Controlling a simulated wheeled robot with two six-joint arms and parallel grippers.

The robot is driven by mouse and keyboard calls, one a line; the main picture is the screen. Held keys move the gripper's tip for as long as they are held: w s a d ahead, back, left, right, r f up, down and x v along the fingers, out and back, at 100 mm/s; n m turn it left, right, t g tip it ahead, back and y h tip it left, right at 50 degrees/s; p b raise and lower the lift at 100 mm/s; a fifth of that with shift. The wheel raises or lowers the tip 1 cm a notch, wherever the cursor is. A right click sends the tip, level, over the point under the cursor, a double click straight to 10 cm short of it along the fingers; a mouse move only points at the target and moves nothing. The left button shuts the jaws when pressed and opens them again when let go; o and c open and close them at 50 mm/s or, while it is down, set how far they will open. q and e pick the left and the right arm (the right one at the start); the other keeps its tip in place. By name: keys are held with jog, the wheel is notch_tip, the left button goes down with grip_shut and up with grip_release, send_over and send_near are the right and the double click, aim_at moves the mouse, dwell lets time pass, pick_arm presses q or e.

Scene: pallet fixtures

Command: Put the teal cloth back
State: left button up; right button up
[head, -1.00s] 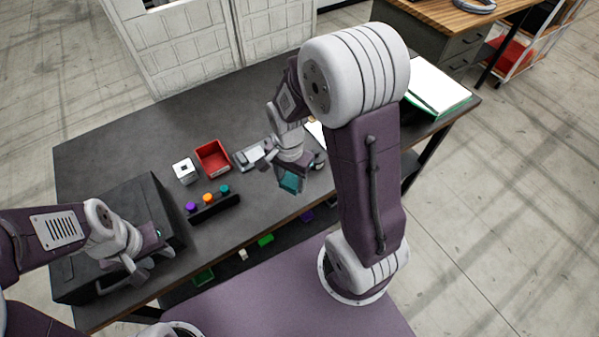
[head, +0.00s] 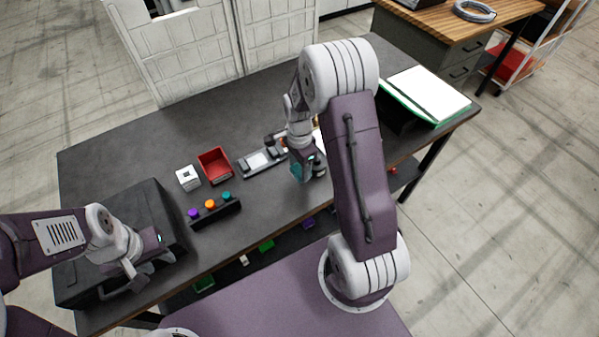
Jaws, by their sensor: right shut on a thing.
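The teal cloth (head: 296,171) is a small piece hanging at the tip of my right gripper (head: 304,172), which is shut on it. They are over the dark table near its front edge, right of the middle. The fingertips are partly hidden, and I cannot tell whether the cloth touches the table. My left gripper (head: 150,272) is open, at the front of the black box (head: 122,215) on the table's left end. I cannot tell whether its fingers touch the box.
A red bin (head: 215,165), a white block (head: 188,177) and a black holder (head: 215,211) with purple, orange and teal knobs stand mid-table. A grey tray (head: 260,160) lies beside the bin. White papers (head: 428,92) lie at the right end. The table's back left is clear.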

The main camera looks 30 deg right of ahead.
aim_at(299, 169)
jog(key=shift+w+d+f, duration=0.1)
jog(key=shift+w, duration=0.05)
notch_tip(299, 169, down, 4)
jog(key=shift+r+p, duration=0.2)
jog(key=shift+p, duration=0.15)
jog(key=shift+f, duration=0.25)
jog(key=shift+f, duration=0.15)
jog(key=o, duration=1.6)
